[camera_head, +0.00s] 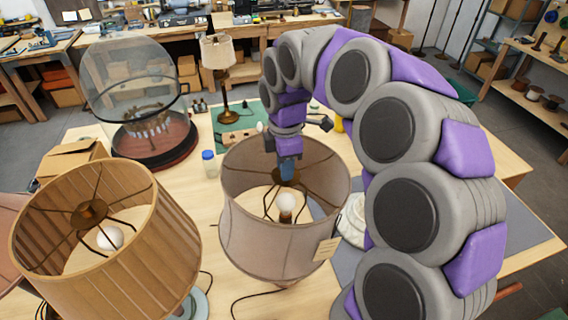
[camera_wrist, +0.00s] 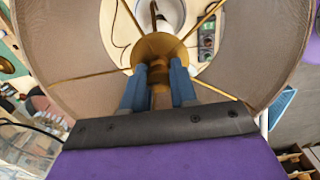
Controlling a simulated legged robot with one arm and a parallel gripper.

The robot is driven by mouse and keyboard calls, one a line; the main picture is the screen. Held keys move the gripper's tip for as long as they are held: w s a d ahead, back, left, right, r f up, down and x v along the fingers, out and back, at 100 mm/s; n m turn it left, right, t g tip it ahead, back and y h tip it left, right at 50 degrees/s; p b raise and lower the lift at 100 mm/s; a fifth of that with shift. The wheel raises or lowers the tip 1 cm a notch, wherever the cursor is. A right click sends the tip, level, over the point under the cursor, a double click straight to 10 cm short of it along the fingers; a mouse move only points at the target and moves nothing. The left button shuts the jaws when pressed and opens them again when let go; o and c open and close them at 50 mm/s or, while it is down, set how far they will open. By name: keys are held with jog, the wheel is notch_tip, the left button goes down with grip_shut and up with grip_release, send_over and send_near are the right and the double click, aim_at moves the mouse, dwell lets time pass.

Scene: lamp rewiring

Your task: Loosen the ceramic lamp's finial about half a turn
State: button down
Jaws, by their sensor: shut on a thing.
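A lamp with a grey-beige drum shade (camera_head: 285,245) stands at the middle of the table, a paper tag on its side. Its base is hidden under the shade, so I cannot see whether it is ceramic. My gripper (camera_head: 287,172) reaches down into the shade's open top from above. In the wrist view its two blue fingers (camera_wrist: 160,78) are shut on the copper-coloured finial (camera_wrist: 160,98), one on each side. Behind the finial is the round brass hub (camera_wrist: 158,46) with thin spokes running to the shade. A white bulb (camera_head: 285,201) shows below.
A pleated wooden-toned lampshade (camera_head: 165,255) stands close at the left. A glass dome (camera_head: 130,75) on a dark red base and a small jar (camera_head: 210,165) are behind. A smaller lamp (camera_head: 217,52) stands at the back, and a white object (camera_head: 352,222) sits right of the shade.

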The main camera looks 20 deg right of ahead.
jog(key=c, duration=0.9)
grip_release()
jog(key=shift+w+r, duration=0.15)
jog(key=shift+r, duration=0.4)
jog(key=shift+r+p, duration=0.8)
jog(key=shift+r, duration=7.3)
